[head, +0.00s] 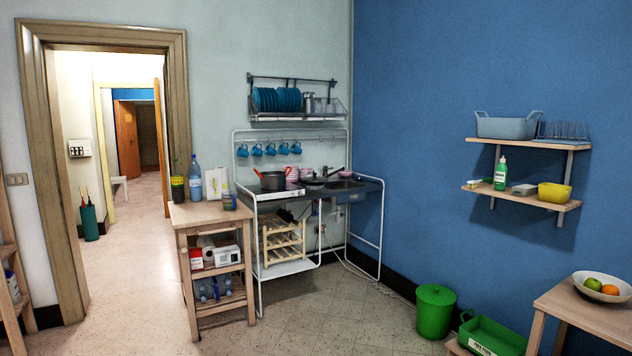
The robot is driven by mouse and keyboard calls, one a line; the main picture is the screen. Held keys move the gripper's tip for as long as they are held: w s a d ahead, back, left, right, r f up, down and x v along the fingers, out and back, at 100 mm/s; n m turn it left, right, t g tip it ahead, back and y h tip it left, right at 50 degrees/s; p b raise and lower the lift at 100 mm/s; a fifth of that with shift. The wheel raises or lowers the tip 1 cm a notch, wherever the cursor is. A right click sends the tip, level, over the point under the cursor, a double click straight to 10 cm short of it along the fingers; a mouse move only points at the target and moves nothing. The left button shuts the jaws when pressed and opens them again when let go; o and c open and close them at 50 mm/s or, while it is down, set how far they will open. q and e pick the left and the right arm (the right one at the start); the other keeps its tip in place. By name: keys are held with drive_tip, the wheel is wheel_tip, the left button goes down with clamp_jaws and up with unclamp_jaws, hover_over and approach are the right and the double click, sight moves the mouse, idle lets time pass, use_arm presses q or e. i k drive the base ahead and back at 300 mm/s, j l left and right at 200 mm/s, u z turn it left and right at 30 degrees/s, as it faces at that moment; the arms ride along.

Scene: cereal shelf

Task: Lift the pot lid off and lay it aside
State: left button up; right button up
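A small dark pot (273,181) with red at its sides stands on the left part of the metal kitchen unit against the back wall. It is far off and small, so I cannot tell whether a lid sits on it. A dark, low pan (315,184) stands to its right on the same unit; whether it has a lid is also unclear. Neither of my grippers shows in the head view.
A wooden cart (210,214) with bottles stands left of the unit. A green bin (435,310), a green crate (492,338) and a wooden table (590,312) with a fruit bowl (602,286) are at the right. The floor (300,325) in front is clear.

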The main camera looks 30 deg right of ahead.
sight(313, 179)
drive_tip(key=i+l+z, duration=0.7)
drive_tip(key=i+z, duration=0.2)
drive_tip(key=i, duration=0.3)
drive_tip(key=i+z, duration=0.3)
drive_tip(key=i, duration=0.25)
drive_tip(key=i+u, duration=0.1)
drive_tip(key=i, duration=1.25)
drive_tip(key=i+l+u, duration=0.2)
drive_tip(key=i+u, duration=0.15)
drive_tip(key=i, duration=0.2)
drive_tip(key=i+l+u, duration=0.35)
drive_tip(key=i, duration=0.15)
drive_tip(key=i+l+u, duration=1)
drive_tip(key=l+u, duration=0.3)
